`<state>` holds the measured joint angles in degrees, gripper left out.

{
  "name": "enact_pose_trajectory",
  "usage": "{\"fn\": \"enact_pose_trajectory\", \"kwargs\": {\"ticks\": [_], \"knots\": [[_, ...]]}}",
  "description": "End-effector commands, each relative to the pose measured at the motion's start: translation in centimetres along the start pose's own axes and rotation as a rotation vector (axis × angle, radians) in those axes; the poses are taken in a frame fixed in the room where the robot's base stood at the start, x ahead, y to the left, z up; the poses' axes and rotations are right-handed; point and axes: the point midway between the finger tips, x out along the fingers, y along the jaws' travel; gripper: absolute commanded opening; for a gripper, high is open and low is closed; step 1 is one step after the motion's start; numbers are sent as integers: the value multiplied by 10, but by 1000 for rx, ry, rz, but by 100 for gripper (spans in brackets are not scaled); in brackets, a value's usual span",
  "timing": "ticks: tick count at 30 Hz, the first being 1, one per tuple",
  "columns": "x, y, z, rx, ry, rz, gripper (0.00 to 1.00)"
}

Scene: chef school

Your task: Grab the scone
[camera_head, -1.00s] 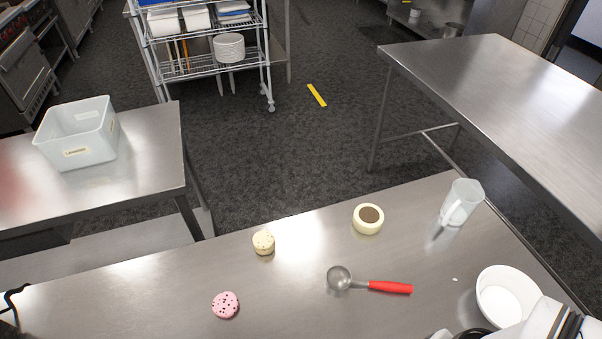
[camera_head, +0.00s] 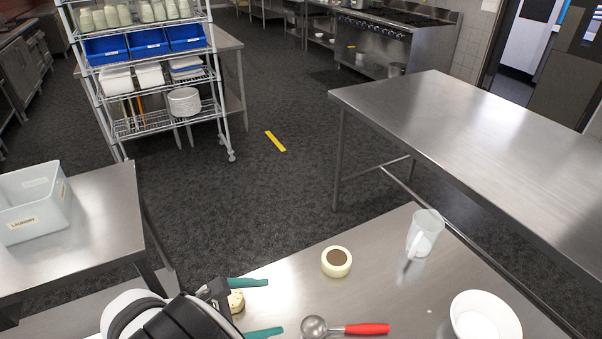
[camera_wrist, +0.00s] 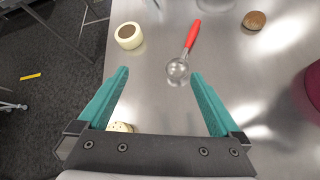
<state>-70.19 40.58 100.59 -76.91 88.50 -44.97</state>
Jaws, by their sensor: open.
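A cream, dark-specked round baked piece, which looks like the scone (camera_head: 236,301), lies on the steel table, mostly hidden behind my gripper in the head view. In the wrist view the scone (camera_wrist: 121,127) shows at the base of the left finger, partly covered by the palm. My gripper (camera_head: 272,307) is open, its teal fingers apart and pointing right in the head view. In the wrist view nothing is held between the fingertips (camera_wrist: 160,75). A plain brown bun (camera_wrist: 254,20) lies at upper right there.
A metal scoop with red handle (camera_head: 358,329) lies just beyond the fingertips. A cream ring with brown centre (camera_head: 336,262), a clear jug (camera_head: 424,233) and a white bowl (camera_head: 484,318) stand farther off. A maroon object (camera_wrist: 311,92) is at the wrist view's right edge.

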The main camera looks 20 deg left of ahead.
Motion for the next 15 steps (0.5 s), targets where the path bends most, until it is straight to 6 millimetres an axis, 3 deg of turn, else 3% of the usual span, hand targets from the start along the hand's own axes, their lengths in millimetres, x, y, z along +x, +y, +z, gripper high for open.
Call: {"fn": "enact_pose_trajectory", "kwargs": {"ticks": [1,3,6,9,15], "knots": [[-21,6,-48,-182,-37,146,100],[-48,9,-100,-379,-89,321,100],[-73,5,-144,-534,-141,471,100],[-72,7,-157,-581,-160,516,100],[-22,36,-156,-581,-160,513,100]]}}
